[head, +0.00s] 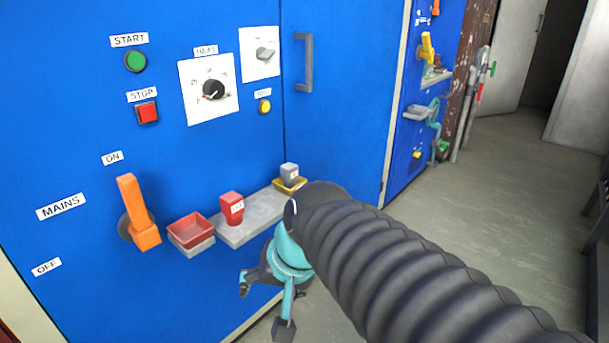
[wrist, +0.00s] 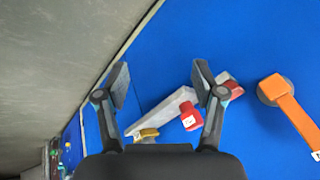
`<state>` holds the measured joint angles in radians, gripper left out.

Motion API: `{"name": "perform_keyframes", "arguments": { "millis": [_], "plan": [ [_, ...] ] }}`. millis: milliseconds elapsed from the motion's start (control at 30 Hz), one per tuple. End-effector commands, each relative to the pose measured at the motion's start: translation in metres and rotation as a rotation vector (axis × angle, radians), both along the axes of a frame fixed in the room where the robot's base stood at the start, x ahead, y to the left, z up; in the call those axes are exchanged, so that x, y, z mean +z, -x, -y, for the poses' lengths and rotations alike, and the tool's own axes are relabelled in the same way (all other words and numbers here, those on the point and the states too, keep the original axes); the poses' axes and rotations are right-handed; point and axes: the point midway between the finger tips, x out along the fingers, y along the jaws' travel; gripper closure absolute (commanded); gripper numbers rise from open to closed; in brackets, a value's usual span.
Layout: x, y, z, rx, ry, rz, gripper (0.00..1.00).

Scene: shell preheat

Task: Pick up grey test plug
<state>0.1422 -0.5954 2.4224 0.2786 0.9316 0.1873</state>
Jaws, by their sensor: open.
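The grey test plug (head: 289,171) is a small grey block with a pale label. It sits upright in a yellow holder (head: 291,187) at the right end of a grey shelf (head: 250,221) on the blue cabinet. My gripper (head: 264,308) is open and empty, below and in front of the shelf, apart from the plug. In the wrist view the open fingers (wrist: 160,78) frame part of the shelf. The yellow holder (wrist: 147,133) shows low between them there; I cannot clearly make out the grey plug in that view.
A labelled red plug (head: 232,208) stands on the shelf, left of the grey one. A red tray (head: 190,230) and an orange mains lever (head: 139,212) are further left. A grey door handle (head: 304,62) sticks out above.

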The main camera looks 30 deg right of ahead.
Motion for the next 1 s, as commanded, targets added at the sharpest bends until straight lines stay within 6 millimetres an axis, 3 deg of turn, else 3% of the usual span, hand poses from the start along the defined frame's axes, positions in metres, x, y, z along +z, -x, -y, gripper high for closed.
{"name": "perform_keyframes", "arguments": {
  "millis": [167, 267, 367, 500, 600, 733, 867, 1000],
  "plan": [
    [0.01, -0.061, 0.015, -0.467, -0.433, -0.112, 0.31],
    [0.019, -0.1, 0.037, -0.725, -0.689, -0.162, 0.31],
    [0.029, -0.138, 0.072, -0.969, -0.953, -0.201, 0.31],
    [0.04, -0.182, 0.136, -1.254, -1.311, -0.235, 0.31],
    [0.046, -0.201, 0.182, -1.396, -1.528, -0.247, 0.31],
    [0.05, -0.213, 0.225, -1.502, -1.721, -0.251, 0.31],
    [0.051, -0.22, 0.244, -1.541, -1.81, -0.253, 0.31],
    [0.046, -0.236, 0.241, -1.546, -1.825, -0.257, 0.31]
  ]
}}
